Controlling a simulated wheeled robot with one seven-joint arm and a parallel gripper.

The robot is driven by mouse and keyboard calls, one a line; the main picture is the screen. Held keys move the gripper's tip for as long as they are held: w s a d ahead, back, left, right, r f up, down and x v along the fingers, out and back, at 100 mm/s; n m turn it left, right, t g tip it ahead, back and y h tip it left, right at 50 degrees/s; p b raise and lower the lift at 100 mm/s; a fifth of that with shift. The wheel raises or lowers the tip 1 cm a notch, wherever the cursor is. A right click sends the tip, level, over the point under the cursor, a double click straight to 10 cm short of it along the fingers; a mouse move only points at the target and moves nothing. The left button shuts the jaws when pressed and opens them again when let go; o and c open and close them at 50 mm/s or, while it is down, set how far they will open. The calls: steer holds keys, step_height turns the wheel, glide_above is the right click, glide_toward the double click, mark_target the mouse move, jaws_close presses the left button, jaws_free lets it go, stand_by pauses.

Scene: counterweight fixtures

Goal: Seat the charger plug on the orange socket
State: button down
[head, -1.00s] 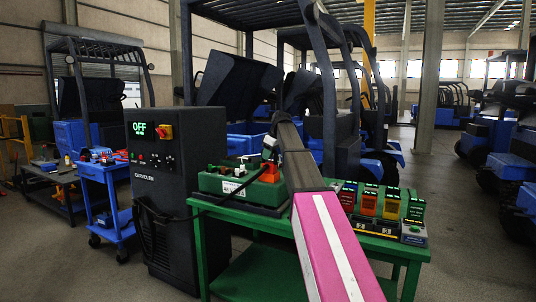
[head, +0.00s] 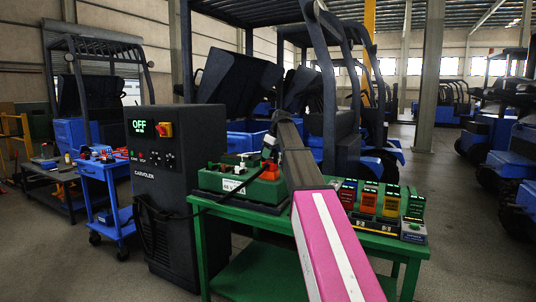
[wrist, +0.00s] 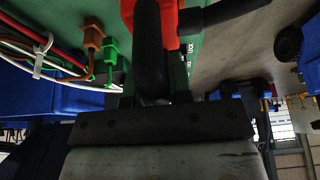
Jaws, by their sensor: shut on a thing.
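My gripper (head: 268,150) is above the right end of a green box on the green table, beside an orange-red piece (head: 270,171). In the wrist view my gripper (wrist: 150,75) is shut, with a dark rounded part directly in front of an orange-red body (wrist: 170,25). A thick black cable (wrist: 225,18) leaves to the right there. The held charger plug is largely hidden by the gripper. I cannot tell where plug and orange socket divide, or whether they touch.
A black charger cabinet (head: 165,185) reading OFF stands left of the green table (head: 305,228). Coloured display blocks (head: 391,201) stand on the table's right. The wrist view shows brown (wrist: 92,35) and green (wrist: 111,47) connectors with loose wires to the left. A blue cart (head: 92,172) stands farther left.

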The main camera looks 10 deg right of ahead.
steer(key=shift+f, duration=0.7)
steer(key=c, duration=0.9)
jaws_free()
steer(key=shift+c, duration=0.2)
